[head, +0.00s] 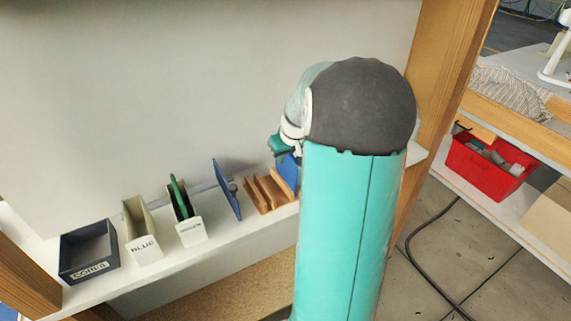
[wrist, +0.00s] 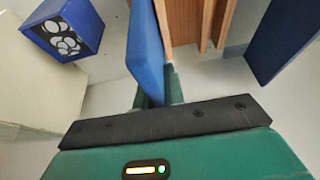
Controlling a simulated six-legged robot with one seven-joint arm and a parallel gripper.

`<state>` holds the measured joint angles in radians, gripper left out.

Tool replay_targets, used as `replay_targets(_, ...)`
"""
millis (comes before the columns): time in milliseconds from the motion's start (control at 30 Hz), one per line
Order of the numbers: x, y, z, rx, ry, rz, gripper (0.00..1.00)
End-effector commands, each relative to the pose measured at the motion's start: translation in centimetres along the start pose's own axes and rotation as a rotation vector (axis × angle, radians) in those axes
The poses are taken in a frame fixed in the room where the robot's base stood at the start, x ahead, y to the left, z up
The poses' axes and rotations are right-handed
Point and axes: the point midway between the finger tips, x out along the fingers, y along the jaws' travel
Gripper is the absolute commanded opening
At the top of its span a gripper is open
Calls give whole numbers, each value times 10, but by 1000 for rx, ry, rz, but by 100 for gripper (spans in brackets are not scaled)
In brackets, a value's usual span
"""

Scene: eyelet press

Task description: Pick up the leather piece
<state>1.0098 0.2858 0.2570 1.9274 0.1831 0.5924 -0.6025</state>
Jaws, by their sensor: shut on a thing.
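My gripper (wrist: 157,97) is shut on a flat blue piece (wrist: 147,50), which stands on edge between the two fingers in the wrist view. This appears to be the leather piece; its material cannot be told from the picture. In the head view the blue piece (head: 288,174) shows below my gripper (head: 283,148), at the right end of a brown slotted rack (head: 264,193). The rack also shows in the wrist view (wrist: 186,20), close beside the piece. Whether the piece still sits in a slot is unclear. My arm hides part of the gripper and rack in the head view.
Left along the white shelf stand an upright blue plate (head: 227,188), a white holder with a green piece (head: 190,229), a holder marked BLUE (head: 143,247) and a dark open bin (head: 90,268). A wooden post (head: 440,90) rises at right. The wrist view shows a blue box (wrist: 62,28).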

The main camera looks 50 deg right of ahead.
Motion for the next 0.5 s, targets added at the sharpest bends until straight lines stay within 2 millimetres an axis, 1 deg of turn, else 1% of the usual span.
replay_targets(167,-4,0,-2,1,2,1,0)
replay_targets(267,-11,0,-6,0,3,1,0)
replay_targets(433,-34,0,-15,-1,4,3,0)
replay_targets(500,-46,-5,-13,-2,4,3,0)
